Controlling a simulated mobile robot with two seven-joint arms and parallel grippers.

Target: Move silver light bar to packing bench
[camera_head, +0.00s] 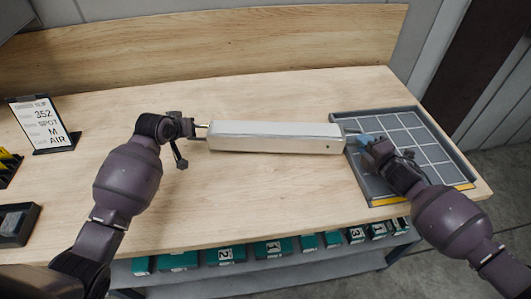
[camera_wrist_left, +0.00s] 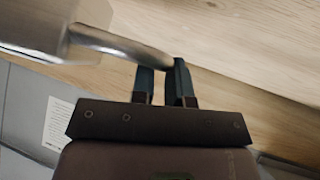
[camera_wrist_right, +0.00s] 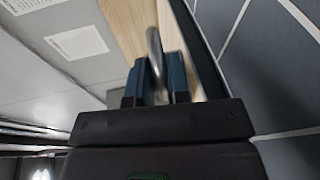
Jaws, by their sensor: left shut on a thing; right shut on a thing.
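The silver light bar (camera_head: 275,137) is a long pale box lying level across the middle of the wooden packing bench (camera_head: 260,190). I cannot tell whether it touches the bench top. My left gripper (camera_head: 203,130) is shut on the metal handle at the bar's left end; the bar's end and curved handle (camera_wrist_left: 125,47) show in the left wrist view.
A grey gridded tray (camera_head: 462,168) with a yellow strip sits at the bench's right end, under my right arm. A sign card (camera_head: 40,123) stands at left, near dark bins (camera_head: 17,224). Numbered teal boxes (camera_head: 225,255) sit on a shelf below. The front middle of the bench is clear.

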